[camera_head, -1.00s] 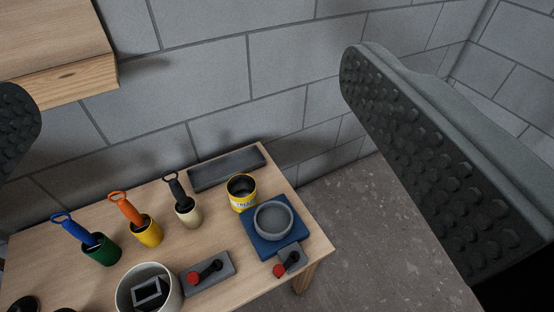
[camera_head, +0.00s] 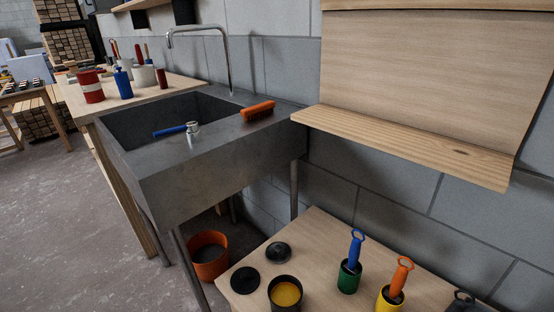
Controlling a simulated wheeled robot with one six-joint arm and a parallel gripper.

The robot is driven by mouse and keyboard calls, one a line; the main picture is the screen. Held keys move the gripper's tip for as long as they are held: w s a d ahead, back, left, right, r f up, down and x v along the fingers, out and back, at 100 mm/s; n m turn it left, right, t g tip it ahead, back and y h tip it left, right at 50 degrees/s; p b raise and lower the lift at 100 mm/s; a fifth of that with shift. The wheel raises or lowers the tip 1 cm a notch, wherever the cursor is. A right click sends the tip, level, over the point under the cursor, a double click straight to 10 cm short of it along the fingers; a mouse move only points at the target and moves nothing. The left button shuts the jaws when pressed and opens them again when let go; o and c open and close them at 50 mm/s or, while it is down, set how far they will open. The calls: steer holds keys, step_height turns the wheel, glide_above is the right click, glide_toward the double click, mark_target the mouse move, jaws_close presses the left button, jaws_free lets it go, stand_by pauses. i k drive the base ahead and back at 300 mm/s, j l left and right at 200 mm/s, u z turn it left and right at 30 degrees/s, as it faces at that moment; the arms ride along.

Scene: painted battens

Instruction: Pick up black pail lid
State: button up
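A flat black disc (camera_head: 245,280), which looks like the black pail lid, lies on the low wooden table near its left corner. Just right of it stands a black pail (camera_head: 285,293) with yellow inside, cut by the bottom edge of the picture. A second dark round piece (camera_head: 278,252) with a raised middle lies behind them; I cannot tell whether it is a lid too. My gripper does not show in this view.
Green (camera_head: 349,277) and yellow (camera_head: 389,300) pots with handled tools stand to the right. A grey sink (camera_head: 215,165) stands behind left, an orange bucket (camera_head: 209,256) below it. A wooden shelf (camera_head: 400,145) juts from the wall above the table.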

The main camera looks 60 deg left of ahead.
mark_target(245, 279)
steer(key=k+l+u, duration=0.1)
steer(key=u, duration=0.35)
steer(key=k+l+u, duration=0.1)
steer(key=u, duration=0.4)
steer(key=k+l+u, duration=0.15)
steer(key=u, duration=0.3)
steer(key=k+l, duration=0.15)
steer(key=k, duration=0.15)
steer(key=u, duration=0.05)
